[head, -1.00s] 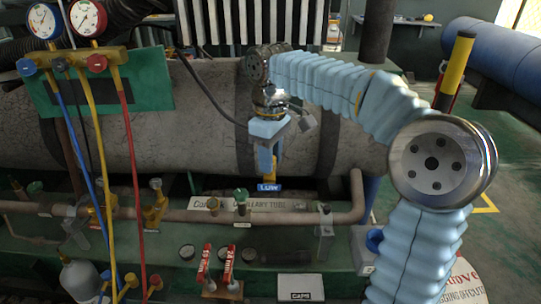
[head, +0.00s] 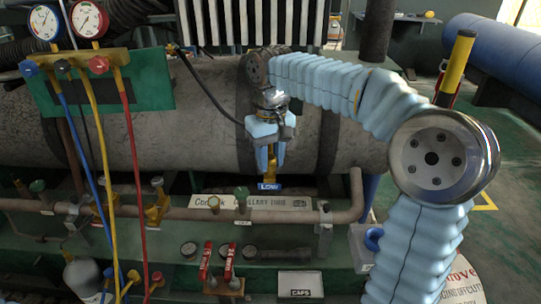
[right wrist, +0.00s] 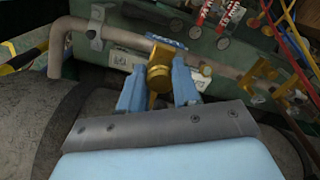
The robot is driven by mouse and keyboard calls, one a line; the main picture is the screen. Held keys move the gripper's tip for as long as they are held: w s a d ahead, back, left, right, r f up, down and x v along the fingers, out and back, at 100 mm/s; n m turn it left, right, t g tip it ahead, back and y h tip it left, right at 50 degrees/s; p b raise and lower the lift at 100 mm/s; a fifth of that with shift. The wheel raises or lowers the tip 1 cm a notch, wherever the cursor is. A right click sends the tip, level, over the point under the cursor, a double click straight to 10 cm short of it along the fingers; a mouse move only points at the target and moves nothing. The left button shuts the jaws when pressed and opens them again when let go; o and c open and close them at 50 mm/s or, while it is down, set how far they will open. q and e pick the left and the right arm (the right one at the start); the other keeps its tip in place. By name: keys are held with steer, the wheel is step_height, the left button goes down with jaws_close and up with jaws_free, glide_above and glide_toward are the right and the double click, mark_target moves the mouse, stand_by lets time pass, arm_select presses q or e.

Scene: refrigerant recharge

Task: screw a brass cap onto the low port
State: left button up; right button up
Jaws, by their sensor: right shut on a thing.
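My right gripper (head: 269,152) points down over the low port, which is marked by a blue LOW label (head: 269,186). Its two light blue fingers are shut on a brass cap. In the right wrist view, the brass cap (right wrist: 159,77) shows between the fingertips, with brass of the port close beyond it and the LOW label (right wrist: 167,43) behind. In the head view, brass (head: 271,165) shows between and below the fingers. The cap and port line up closely, and I cannot tell where one ends and the other begins. My left gripper is not in view.
A white CAPS box (head: 301,284) stands at the front. A copper pipe (head: 150,213) with several valves runs along the green base. The gauge manifold (head: 75,68) hangs at left with blue, yellow and red hoses. A big grey tank (head: 130,115) lies behind.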

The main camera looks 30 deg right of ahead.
steer(key=shift+m, duration=0.3)
steer(key=m, duration=0.6)
steer(key=o, duration=1.1)
steer(key=shift+m, duration=0.3)
